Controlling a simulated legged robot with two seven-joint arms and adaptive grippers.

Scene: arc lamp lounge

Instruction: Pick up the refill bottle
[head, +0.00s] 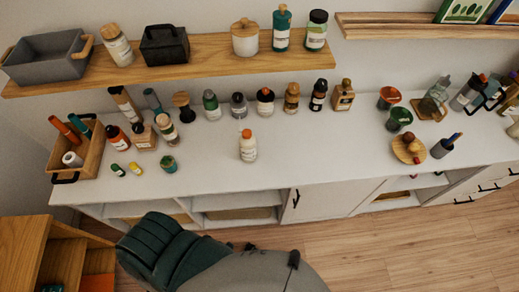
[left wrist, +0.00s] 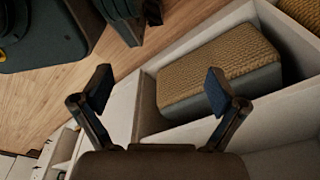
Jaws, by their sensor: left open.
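A pale bottle with an orange cap and white label (head: 248,146) stands upright and alone near the middle of the white counter; it looks like the refill bottle, but I cannot read its label. My left gripper (left wrist: 160,88) is open and empty in the left wrist view, beside the low cabinet and apart from the bottles, which that view does not show. I see no right gripper.
A wooden caddy (head: 91,157) and small jars fill the counter's left end. A shelf (head: 180,64) hangs above. The counter's front middle is clear. A woven basket (left wrist: 220,65) sits in the cabinet below.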

